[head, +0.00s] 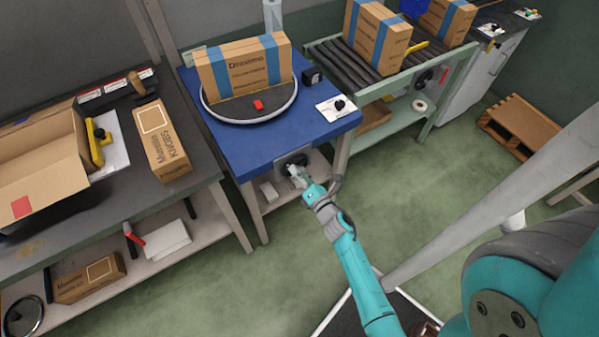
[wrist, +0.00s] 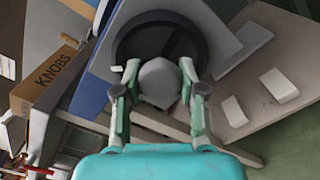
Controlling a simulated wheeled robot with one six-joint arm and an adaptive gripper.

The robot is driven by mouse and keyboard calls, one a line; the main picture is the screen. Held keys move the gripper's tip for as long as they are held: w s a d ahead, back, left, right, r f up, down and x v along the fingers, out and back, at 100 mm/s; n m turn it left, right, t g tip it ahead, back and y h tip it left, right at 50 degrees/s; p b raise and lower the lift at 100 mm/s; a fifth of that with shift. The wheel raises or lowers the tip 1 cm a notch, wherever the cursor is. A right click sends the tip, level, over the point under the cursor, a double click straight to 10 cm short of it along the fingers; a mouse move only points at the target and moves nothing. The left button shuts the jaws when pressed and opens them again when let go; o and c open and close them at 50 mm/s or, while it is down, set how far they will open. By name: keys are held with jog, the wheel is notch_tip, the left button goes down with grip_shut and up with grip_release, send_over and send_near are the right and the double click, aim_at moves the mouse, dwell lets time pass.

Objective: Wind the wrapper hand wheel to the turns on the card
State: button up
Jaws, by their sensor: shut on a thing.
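The dark hand wheel (head: 285,163) sits on a plate at the front side of the blue wrapper table (head: 225,140). It also shows in the wrist view as a black ring (wrist: 122,45) with a spoke. My gripper (head: 297,176) is at the wheel, its fingers closed on either side of a pale grey rounded knob (wrist: 159,80) in front of the wheel. The gripper partly hides the wheel in the head view. A round turntable (head: 225,112) on the table bears a taped carton (head: 245,65) and a red block. No turn count is readable.
A bench (head: 190,185) at left holds an open carton and a KNOBS box (head: 160,135). A white plate with a black knob (head: 338,107) lies on the blue table's right corner. A roller conveyor (head: 345,70) with taped cartons stands behind right. Green floor is open at right.

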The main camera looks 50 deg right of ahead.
jog(key=m, duration=0.6)
jog(key=shift+w+d+r, duration=0.1)
jog(key=shift+w+r, duration=0.05)
jog(key=shift+r, duration=0.15)
jog(key=m, duration=0.6)
jog(key=shift+m, duration=0.4)
jog(key=m, duration=1.1)
jog(key=shift+d+m, duration=0.1)
jog(key=shift+m, duration=0.3)
jog(key=m, duration=1.2)
jog(key=shift+m, duration=0.3)
jog(key=m, duration=1.1)
jog(key=shift+m, duration=0.5)
